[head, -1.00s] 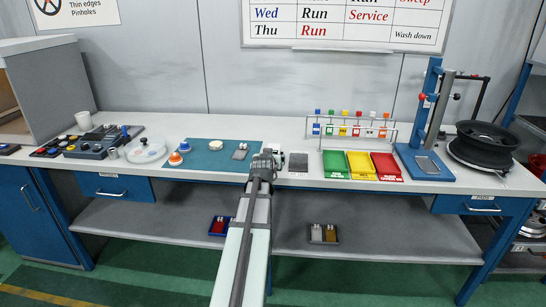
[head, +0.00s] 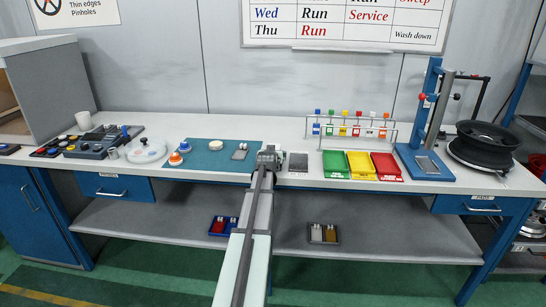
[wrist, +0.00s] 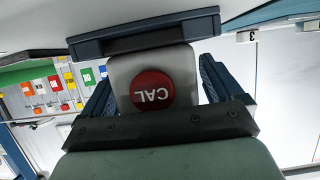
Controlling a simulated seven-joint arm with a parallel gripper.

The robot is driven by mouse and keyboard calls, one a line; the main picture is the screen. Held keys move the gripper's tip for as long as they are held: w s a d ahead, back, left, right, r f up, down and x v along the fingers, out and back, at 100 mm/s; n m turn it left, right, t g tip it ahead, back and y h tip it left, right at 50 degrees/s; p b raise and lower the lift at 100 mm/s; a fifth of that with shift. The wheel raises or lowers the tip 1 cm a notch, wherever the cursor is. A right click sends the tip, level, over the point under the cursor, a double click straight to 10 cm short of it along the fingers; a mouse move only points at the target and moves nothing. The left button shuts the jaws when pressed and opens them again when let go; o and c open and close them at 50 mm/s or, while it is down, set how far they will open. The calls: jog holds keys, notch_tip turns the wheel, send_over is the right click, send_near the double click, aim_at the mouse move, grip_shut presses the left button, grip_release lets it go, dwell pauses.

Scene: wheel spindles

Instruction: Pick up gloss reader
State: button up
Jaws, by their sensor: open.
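A pale grey rounded body with a red round CAL mark, which seems to be the gloss reader (wrist: 122,68), lies between the fingers of my gripper (wrist: 156,76) in the wrist view. One blue ribbed finger shows on each side of it, and the fingers are open. I cannot tell whether either finger touches it. A dark blue bar crosses the far end of the body. In the head view my gripper (head: 269,158) is at the bench's front, at the right edge of the teal mat (head: 205,160). My gripper and arm hide the reader there.
A dark grey plate (head: 298,162) lies just right of my gripper. Green (head: 335,164), yellow (head: 361,165) and red (head: 386,166) trays follow, with a rack of coloured bottles (head: 343,130) behind.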

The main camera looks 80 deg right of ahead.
jog(key=c, duration=1.4)
jog(key=shift+c, duration=0.2)
jog(key=shift+r, duration=0.15)
notch_tip(320, 180, up, 9)
jog(key=shift+w+r, duration=0.1)
jog(key=w+d+r+g, duration=0.1)
jog(key=w+d, duration=0.1)
jog(key=w, duration=1.3)
jog(key=shift+w+m, duration=0.25)
jog(key=shift+m, duration=0.15)
